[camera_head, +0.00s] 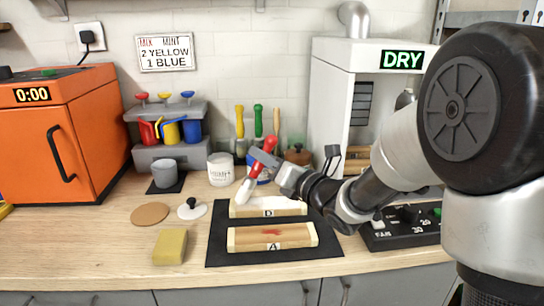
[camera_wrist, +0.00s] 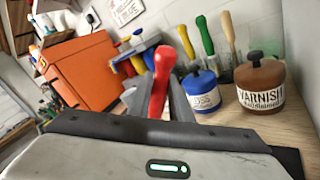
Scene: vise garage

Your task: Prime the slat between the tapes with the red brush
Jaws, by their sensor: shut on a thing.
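My gripper (camera_head: 268,160) is shut on the red brush (camera_head: 264,149). The brush's red handle also shows in the wrist view (camera_wrist: 160,85), between the fingers. The brush tilts, with its pale bristle end down at the left end of the rear slat (camera_head: 285,207); I cannot tell if it touches. The rear slat has a "D" label and a pale top. The front slat (camera_head: 245,239) has an "A" label and a red smear. Both have tan bands near their ends, perhaps the tapes. Both lie on a black mat (camera_head: 222,253).
A white pot (camera_head: 221,170) stands behind the mat, its lid-like disc (camera_head: 192,209) nearby. A blue pot (camera_wrist: 202,95) and a varnish pot (camera_wrist: 260,85) stand behind. A yellow sponge (camera_head: 170,247) lies left. A white cabinet reading "DRY" (camera_head: 333,75) and a control panel (camera_head: 400,235) are right.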

